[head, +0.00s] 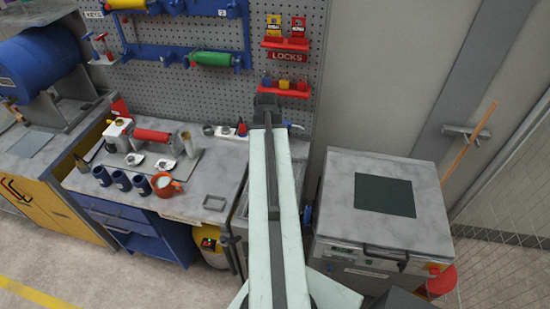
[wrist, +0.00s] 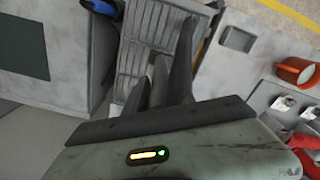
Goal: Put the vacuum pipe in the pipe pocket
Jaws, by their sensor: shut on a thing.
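My gripper (head: 268,103) is at the far end of my pale arm, in front of the pegboard. In the wrist view its dark fingers (wrist: 168,75) are close together over a grey ribbed surface. I cannot make out the pipe pocket for certain in either view.
A grey cabinet with a dark mat (head: 385,195) stands to the right. The bench at left carries blue cups (head: 122,180), an orange mug (head: 166,184) and a red roller (head: 152,136). A red locks shelf (head: 285,90) is on the pegboard just above the gripper.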

